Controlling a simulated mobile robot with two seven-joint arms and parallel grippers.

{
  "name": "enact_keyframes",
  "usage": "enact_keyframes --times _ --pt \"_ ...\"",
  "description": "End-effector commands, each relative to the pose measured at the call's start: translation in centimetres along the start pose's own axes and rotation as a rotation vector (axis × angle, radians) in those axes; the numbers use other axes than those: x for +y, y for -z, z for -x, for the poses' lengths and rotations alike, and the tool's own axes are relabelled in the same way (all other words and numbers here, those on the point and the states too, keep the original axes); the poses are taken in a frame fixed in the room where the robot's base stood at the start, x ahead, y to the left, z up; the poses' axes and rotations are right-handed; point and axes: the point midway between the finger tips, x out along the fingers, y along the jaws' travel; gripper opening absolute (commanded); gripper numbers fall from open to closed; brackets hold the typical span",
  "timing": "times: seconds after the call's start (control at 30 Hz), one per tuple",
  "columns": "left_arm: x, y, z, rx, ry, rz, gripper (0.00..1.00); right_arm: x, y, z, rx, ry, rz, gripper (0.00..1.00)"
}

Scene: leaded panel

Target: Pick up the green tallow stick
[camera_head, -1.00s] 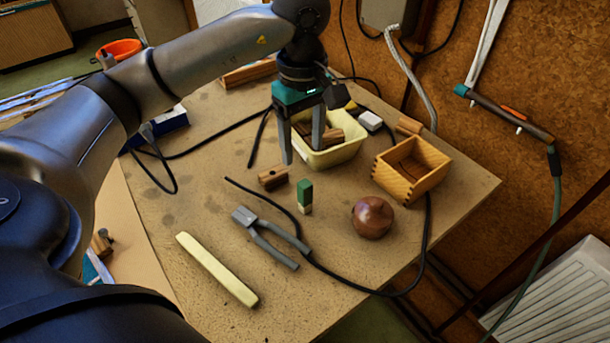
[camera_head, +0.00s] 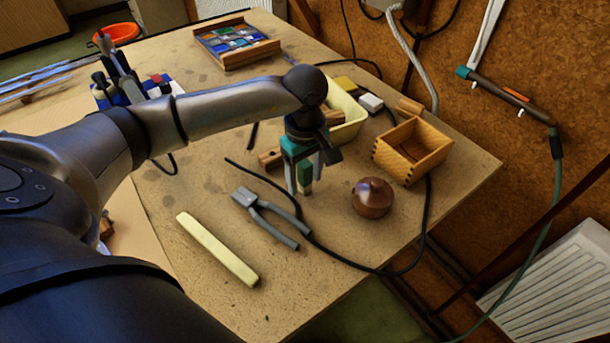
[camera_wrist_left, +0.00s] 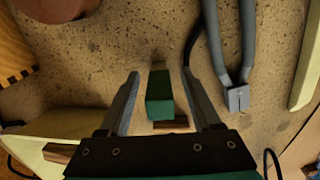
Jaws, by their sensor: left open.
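The green tallow stick (camera_head: 305,180) stands upright on the workbench, green above with a pale lower end. In the head view it shows between the fingers of my left gripper (camera_head: 305,188), partly covered by them. In the left wrist view the green stick (camera_wrist_left: 160,96) lies between the two open fingers of the left gripper (camera_wrist_left: 160,85), with a gap on each side. The left gripper is open and points down. My right gripper is not in view.
Grey pliers (camera_head: 268,215) lie left of the stick, and a pale yellow bar (camera_head: 218,250) lies beyond them. A brown round pot (camera_head: 372,197) and a wooden box (camera_head: 413,150) stand to the right.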

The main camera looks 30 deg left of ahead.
Motion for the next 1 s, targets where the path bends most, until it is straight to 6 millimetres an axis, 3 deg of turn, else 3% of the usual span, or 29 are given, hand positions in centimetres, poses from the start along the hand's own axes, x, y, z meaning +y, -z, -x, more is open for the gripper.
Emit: enact_keyframes --times 0.27,0.83,1.0 --pt "-0.01 -0.01 -0.43 0.000 0.000 -0.001 0.65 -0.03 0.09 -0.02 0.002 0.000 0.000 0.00" --pt "0.00 0.01 -0.37 0.000 0.000 -0.001 0.02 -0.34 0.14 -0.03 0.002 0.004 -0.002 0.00" --pt "0.00 0.01 -0.37 0.000 0.000 -0.001 0.00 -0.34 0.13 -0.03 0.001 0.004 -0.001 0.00"
